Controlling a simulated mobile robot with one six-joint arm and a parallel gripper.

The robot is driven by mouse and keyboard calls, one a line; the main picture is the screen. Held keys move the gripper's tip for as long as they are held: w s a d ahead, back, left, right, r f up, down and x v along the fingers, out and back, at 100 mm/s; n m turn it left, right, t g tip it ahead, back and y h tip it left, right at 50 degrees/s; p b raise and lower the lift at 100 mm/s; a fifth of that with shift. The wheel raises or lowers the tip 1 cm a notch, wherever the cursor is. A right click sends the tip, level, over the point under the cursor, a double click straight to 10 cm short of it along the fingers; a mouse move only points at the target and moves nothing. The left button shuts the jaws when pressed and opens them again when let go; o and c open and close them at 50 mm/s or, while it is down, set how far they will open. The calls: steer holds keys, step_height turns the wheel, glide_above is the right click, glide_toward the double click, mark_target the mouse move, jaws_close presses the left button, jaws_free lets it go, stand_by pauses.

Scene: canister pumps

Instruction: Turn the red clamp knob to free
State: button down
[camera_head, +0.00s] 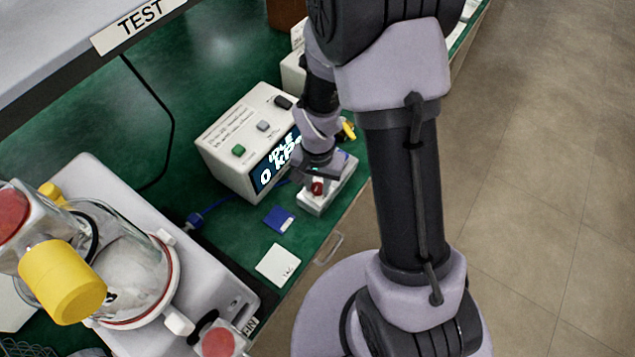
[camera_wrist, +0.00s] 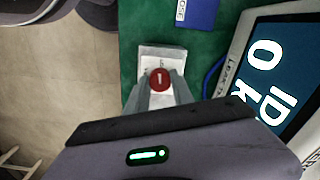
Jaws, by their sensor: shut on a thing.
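The red clamp knob (camera_head: 317,187) sits on a small white fixture (camera_head: 311,205) near the front edge of the green bench. In the wrist view the red knob (camera_wrist: 160,79) has a white mark that runs roughly along the direction of my fingers. My gripper (camera_head: 319,178) reaches down onto the knob from above. In the wrist view the two grey fingers of my gripper (camera_wrist: 160,88) lie on either side of the knob and are shut on it. The fixture's white top (camera_wrist: 160,55) has small print, too small to read. My wrist hides part of the fixture.
A white tester (camera_head: 226,150) with a screen reading "IDLE 0 kPa" stands just left of my gripper. A blue card (camera_head: 279,219) and a white card (camera_head: 278,264) lie on the bench (camera_head: 215,60). A canister pump (camera_head: 130,262) with yellow and red parts stands at lower left.

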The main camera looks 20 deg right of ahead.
steer(key=n, duration=0.8)
steer(key=shift+p, duration=0.35)
steer(key=n, duration=0.4)
steer(key=shift+p, duration=0.35)
steer(key=shift+w+n+p, duration=0.1)
steer(key=shift+n+p, duration=0.2)
steer(key=shift+n, duration=1.8)
steer(key=c, duration=1.1)
jaws_free()
